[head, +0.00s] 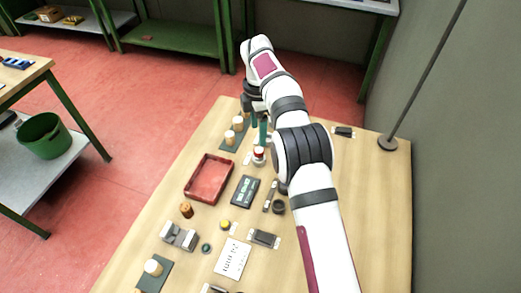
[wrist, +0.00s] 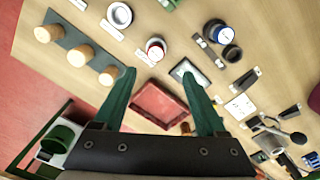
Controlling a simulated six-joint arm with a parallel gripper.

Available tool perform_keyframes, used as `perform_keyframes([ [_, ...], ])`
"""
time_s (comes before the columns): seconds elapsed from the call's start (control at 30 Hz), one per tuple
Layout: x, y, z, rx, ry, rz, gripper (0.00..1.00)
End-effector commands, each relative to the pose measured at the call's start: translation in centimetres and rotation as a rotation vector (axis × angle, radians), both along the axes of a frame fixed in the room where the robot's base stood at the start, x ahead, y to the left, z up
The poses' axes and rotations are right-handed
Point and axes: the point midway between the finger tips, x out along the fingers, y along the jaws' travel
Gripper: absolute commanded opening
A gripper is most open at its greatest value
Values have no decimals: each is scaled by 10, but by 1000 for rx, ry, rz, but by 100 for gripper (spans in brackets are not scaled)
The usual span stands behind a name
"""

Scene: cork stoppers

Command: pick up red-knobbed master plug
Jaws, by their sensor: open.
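The red-knobbed master plug (head: 259,153) stands on the wooden table in the head view, showing a red top and a pale body. In the wrist view the red-and-white plug (wrist: 155,48) lies just beyond the fingertips, near the middle. My gripper (head: 258,137) has two green fingers and is above and close to the plug in the head view. In the wrist view my gripper (wrist: 157,72) is open, with nothing between its fingers. The plug is apart from both fingers there; its exact height below them is hard to tell.
A red tray (head: 208,180) and a dark device with a display (head: 245,191) are near the plug. Cork stoppers (wrist: 77,55) stand on a dark strip. A white ring (wrist: 119,15) and dark round parts (wrist: 232,53) are also nearby.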

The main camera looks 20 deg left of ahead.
Motion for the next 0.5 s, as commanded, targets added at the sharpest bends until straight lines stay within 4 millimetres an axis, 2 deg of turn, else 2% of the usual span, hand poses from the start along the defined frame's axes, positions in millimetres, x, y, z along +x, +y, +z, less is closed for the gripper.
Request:
perform_keyframes([
  [0.03,-1,-1,-15,-2,5,0,74],
  [0.1,0,-1,-31,-1,2,-1,74],
  [0.27,1,0,-54,0,0,-2,74],
  [0.5,7,3,-98,0,0,-3,74],
])
